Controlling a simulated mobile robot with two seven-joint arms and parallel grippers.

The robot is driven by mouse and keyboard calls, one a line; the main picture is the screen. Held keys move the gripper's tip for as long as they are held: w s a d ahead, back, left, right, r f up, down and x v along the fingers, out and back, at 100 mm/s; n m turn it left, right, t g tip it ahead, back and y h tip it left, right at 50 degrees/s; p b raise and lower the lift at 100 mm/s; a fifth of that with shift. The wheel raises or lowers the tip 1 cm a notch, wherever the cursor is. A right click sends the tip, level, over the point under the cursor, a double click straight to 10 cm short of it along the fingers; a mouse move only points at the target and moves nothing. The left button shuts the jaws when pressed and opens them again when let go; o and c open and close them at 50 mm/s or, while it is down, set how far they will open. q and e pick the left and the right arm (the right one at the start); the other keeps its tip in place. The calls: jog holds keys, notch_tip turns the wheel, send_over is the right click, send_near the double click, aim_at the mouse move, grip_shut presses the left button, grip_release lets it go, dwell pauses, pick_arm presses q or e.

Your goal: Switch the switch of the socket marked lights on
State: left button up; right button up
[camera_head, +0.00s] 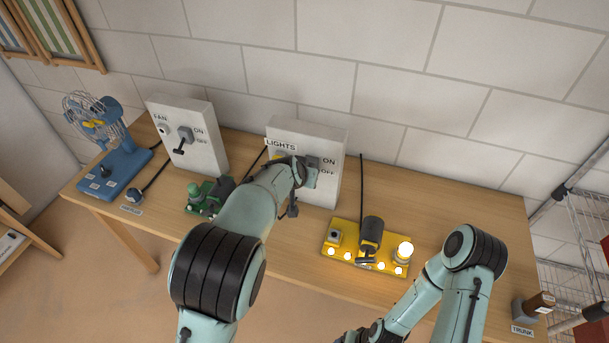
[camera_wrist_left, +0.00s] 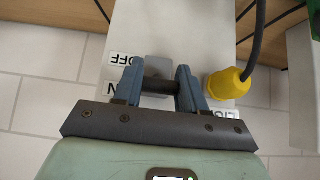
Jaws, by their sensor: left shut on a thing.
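The white socket box marked LIGHTS (camera_head: 322,135) stands at the back of the table, with ON above OFF on its right side. My left gripper (camera_head: 306,172) is in front of its switch and hides most of it. In the left wrist view, which is upside down, the left gripper (camera_wrist_left: 160,90) is shut on the dark bar of the switch lever (camera_wrist_left: 160,86). The bar is about level with the ON label, and the grey switch plate (camera_wrist_left: 158,68) shows behind it. A yellow plug (camera_wrist_left: 228,83) sits in the socket.
A yellow board (camera_head: 345,255) with glowing bulbs stands on the table. The FAN box (camera_head: 187,130), with its lever down, and a blue fan (camera_head: 105,140) are on the left. A green device (camera_head: 205,197) is beside my left arm. A TRUNK-labelled object (camera_head: 532,306) is far right.

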pick_arm(q)
jog(key=shift+r+g, duration=0.2)
jog(key=shift+g, duration=0.3)
pick_arm(e)
jog(key=shift+s, duration=0.1)
pick_arm(q)
jog(key=o, duration=1)
jog(key=shift+b+v, duration=0.65)
jog(key=shift+v, duration=6.05)
pick_arm(e)
jog(key=shift+s+f, duration=0.85)
jog(key=shift+s, duration=0.1)
pick_arm(q)
jog(key=shift+d, duration=0.15)
